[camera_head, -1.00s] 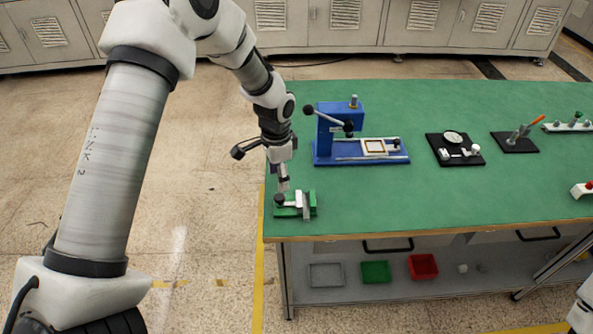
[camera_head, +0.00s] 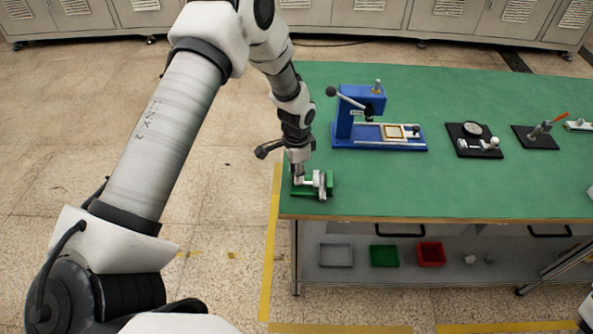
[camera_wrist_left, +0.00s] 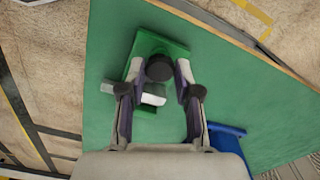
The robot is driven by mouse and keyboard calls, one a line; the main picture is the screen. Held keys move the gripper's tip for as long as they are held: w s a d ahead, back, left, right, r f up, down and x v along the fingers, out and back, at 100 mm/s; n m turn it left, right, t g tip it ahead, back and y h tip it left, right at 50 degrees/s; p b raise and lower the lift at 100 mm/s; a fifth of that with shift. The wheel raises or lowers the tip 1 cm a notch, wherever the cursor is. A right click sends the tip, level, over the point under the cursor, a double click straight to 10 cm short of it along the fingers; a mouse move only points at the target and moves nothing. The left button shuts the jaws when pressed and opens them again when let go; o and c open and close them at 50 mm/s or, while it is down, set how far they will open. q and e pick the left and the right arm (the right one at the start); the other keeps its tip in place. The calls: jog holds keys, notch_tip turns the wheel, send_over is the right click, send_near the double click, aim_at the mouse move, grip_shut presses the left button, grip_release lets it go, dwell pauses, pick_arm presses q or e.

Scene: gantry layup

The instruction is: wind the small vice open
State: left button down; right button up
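The small vice (camera_head: 325,190) has a green base and pale jaws and sits at the near left corner of the green bench. It also shows in the left wrist view (camera_wrist_left: 176,48). Its round black knob (camera_wrist_left: 159,68) is at one end, with a pale jaw block (camera_wrist_left: 152,96) beside it. My left gripper (camera_head: 297,174) is at the knob end and hides the knob in the head view. In the wrist view its two fingers (camera_wrist_left: 160,72) stand apart on either side of the knob, with a narrow gap seeming to show. My right gripper is out of view.
A blue lever press (camera_head: 360,135) stands behind the vice. A dial gauge fixture (camera_head: 474,138) and a black block with an orange-handled tool (camera_head: 537,136) are farther right. The bench's left edge is close to the vice. Bins, including a red one (camera_head: 431,254), sit on the shelf below.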

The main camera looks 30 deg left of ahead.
pick_arm(q)
jog(key=shift+f, duration=0.15)
jog(key=shift+n, duration=0.4)
jog(key=n+p, duration=0.1)
jog(key=n, duration=0.1)
jog(key=shift+n, duration=0.4)
jog(key=n+p, duration=0.1)
jog(key=n, duration=0.3)
jog(key=shift+d+p, duration=0.1)
jog(key=shift+p, duration=0.3)
jog(key=n+p, duration=0.1)
jog(key=n, duration=0.3)
jog(key=shift+n+p, duration=0.95)
jog(key=shift+n, duration=0.95)
